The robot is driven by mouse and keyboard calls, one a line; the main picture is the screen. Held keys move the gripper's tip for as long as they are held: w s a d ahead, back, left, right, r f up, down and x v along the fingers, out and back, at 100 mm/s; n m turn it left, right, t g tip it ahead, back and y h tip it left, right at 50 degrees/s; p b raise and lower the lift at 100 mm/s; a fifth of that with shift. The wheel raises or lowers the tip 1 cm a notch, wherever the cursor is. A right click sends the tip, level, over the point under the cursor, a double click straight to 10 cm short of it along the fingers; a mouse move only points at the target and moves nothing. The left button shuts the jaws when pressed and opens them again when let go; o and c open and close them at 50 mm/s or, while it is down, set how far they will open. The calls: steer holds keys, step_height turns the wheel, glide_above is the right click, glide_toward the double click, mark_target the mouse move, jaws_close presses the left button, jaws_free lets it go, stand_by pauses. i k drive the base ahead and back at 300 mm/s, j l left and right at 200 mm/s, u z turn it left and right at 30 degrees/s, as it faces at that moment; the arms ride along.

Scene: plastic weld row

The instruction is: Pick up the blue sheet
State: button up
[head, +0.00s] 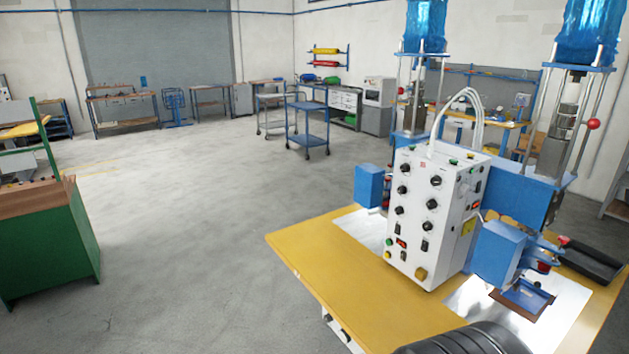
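A small flat blue piece (525,296), the only thing here that looks like a blue sheet, lies at the lower right in the head view. It has a brown edge and sits below the right blue head of the white welding machine (430,215). I cannot tell whether it lies loose or is held in a fixture. My gripper is not in view. A dark rounded shape at the bottom edge may be part of my arm.
The machine stands on a yellow-topped table (345,285) with bright metal plates. A black tray (592,262) is at the table's right. A green bench (45,240) stands at the left. The grey floor between is clear.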

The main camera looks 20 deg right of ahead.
mark_target(529, 297)
steer(key=i+l, duration=0.1)
steer(key=l, duration=0.7)
steer(key=i+l, duration=0.1)
steer(key=l, duration=0.7)
steer(key=i+l, duration=0.15)
steer(key=l, duration=0.7)
steer(key=i+l, duration=0.1)
steer(key=l, duration=0.7)
steer(key=i+l, duration=0.1)
steer(key=l, duration=0.7)
steer(key=i+l, duration=0.1)
steer(key=l, duration=0.7)
steer(key=i+l, duration=0.15)
steer(key=l, duration=0.7)
steer(key=j+u, duration=0.05)
